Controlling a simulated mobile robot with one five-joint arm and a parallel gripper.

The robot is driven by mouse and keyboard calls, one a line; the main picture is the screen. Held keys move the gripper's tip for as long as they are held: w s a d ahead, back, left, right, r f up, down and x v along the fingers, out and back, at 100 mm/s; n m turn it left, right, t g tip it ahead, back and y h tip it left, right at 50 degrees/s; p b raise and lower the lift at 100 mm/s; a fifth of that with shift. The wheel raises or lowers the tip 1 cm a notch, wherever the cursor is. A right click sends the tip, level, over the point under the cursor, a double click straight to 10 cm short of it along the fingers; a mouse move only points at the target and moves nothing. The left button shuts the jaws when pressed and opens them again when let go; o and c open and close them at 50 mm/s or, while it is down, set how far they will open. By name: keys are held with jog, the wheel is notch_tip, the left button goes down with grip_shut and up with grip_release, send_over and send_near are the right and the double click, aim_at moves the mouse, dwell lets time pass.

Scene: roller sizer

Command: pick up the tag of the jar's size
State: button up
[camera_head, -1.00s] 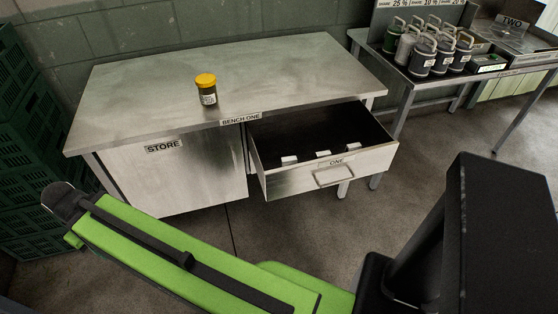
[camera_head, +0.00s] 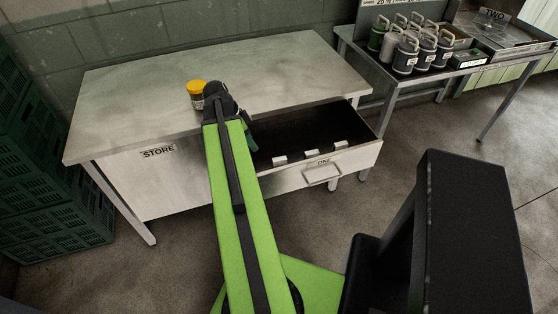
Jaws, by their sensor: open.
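The jar (camera_head: 197,94), dark with a yellow lid and a pale label, stands upright on the bench (camera_head: 290,75), partly hidden by my arm. The drawer (camera_head: 345,165) marked ONE is pulled open. Three small white tags, a left one (camera_head: 280,160), a middle one (camera_head: 312,154) and a right one (camera_head: 340,145), lie in it near its front wall. Their writing is too small to read. My green arm reaches up to the bench's front edge and covers the drawer's left side. A dark green part of it shows over the drawer; I cannot make out my gripper's fingers.
A STORE panel (camera_head: 158,153) fronts the bench's left. Green crates (camera_head: 60,215) are stacked at the far left. A second table (camera_head: 395,85) at the back right bears several handled canisters (camera_head: 405,55) and a machine marked TWO (camera_head: 495,35). The bench top's right half is clear.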

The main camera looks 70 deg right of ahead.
aim_at(278, 159)
jog(key=s+d+f+b, duration=0.1)
jog(key=s+f+b, duration=0.1)
jog(key=f+b, duration=0.1)
jog(key=s+d+f+m+b, duration=0.1)
jog(key=s+d+f+b, duration=0.1)
jog(key=f+b, duration=0.2)
jog(key=s+d+f+m+b, duration=0.1)
jog(key=s+f+b, duration=0.2)
jog(key=b, duration=0.1)
jog(key=shift+s+d+f, duration=0.1)
jog(key=shift+d+f, duration=0.15)
jog(key=shift+f, duration=0.1)
jog(key=shift+s+d+f+b, duration=0.1)
jog(key=shift+s+f+b, duration=0.05)
jog(key=shift+b, duration=0.15)
jog(key=b+x, duration=0.4)
jog(key=x, duration=0.1)
jog(key=shift+d+b, duration=0.3)
jog(key=shift+d, duration=0.05)
jog(key=shift+s, duration=0.1)
jog(key=shift+c, duration=0.5)
grip_shut()
